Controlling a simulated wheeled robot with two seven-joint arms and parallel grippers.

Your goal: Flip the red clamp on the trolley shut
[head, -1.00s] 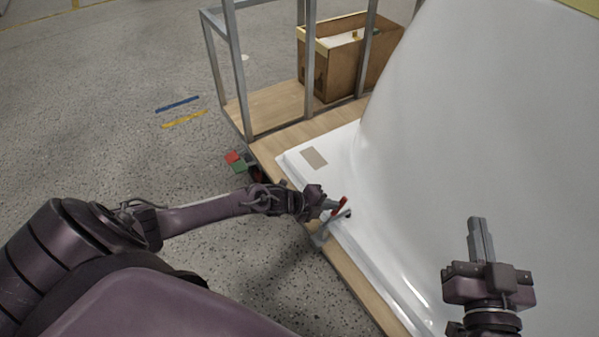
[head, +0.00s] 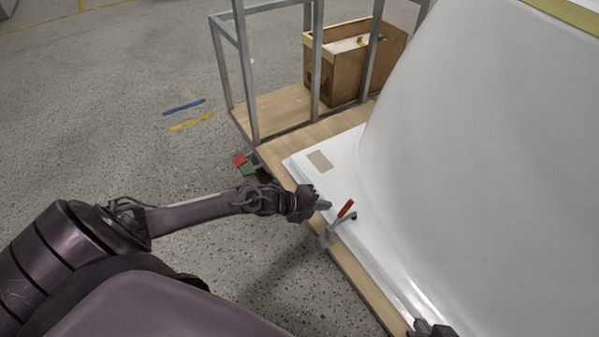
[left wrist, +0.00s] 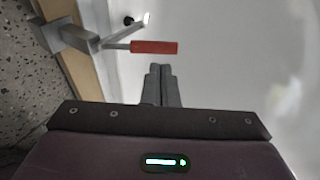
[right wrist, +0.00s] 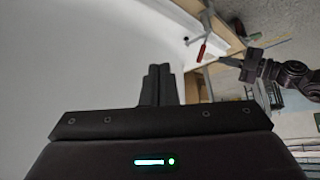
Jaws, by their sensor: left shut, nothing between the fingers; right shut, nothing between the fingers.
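The clamp (head: 328,238) is a grey metal piece on the trolley's wooden edge, beside the white tub shell's rim. Its red handle (head: 346,209) sticks up at a slant, and a grey arm with a dark tip reaches over the rim. My left gripper (head: 324,204) is shut and empty, just left of the handle with a small gap. In the left wrist view the red handle (left wrist: 154,47) lies just beyond my shut fingertips (left wrist: 160,70). My right gripper (head: 425,326) is at the head view's bottom edge. In the right wrist view its fingers (right wrist: 159,72) are shut and empty.
The large white tub shell (head: 480,150) fills the right side. The trolley's wooden deck (head: 280,104) carries a grey metal frame (head: 316,60) and a brown box (head: 345,75) at the back.

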